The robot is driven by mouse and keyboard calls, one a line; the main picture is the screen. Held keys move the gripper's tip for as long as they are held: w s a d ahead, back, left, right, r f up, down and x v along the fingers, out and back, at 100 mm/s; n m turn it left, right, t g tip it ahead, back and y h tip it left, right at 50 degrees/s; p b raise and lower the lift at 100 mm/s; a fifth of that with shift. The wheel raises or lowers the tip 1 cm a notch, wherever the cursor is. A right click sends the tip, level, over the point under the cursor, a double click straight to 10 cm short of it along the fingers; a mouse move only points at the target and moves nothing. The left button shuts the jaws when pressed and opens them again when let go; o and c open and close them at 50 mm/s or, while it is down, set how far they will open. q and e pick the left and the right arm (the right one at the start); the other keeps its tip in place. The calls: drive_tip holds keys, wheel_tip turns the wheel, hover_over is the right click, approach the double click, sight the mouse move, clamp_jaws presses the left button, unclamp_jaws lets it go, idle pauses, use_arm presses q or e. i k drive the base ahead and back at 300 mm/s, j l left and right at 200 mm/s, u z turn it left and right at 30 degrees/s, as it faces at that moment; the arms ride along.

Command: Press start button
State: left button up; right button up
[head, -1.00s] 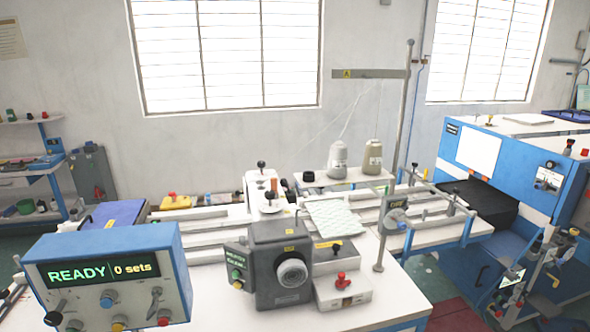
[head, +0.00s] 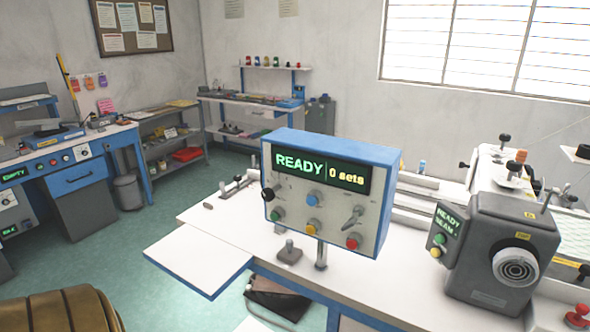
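A blue control box (head: 325,190) stands on a post at the near side of the white sewing table. Its display (head: 320,172) reads READY and 0 sets. On its lower face are a green button (head: 277,214), a blue button (head: 313,199), a yellow button (head: 310,228), a red button (head: 352,242) and a lever switch. A black knob (head: 267,194) sits at its left edge. The dark grey machine head (head: 505,250) has a small side panel with a green button (head: 440,239) and a yellow one. I cannot read which button is marked start. Neither gripper shows.
The white table (head: 225,220) has an extension leaf (head: 198,262) at the front left. A red knob (head: 578,316) sits at the lower right. A blue bench (head: 75,178) stands at the left wall. A brown ribbed object (head: 60,312) fills the lower left corner. Green floor is open between.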

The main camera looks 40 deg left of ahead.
sight(274, 216)
drive_tip(key=j, duration=1.1)
drive_tip(key=k+j, duration=0.1)
drive_tip(key=j, duration=2.05)
drive_tip(key=k+z, duration=0.05)
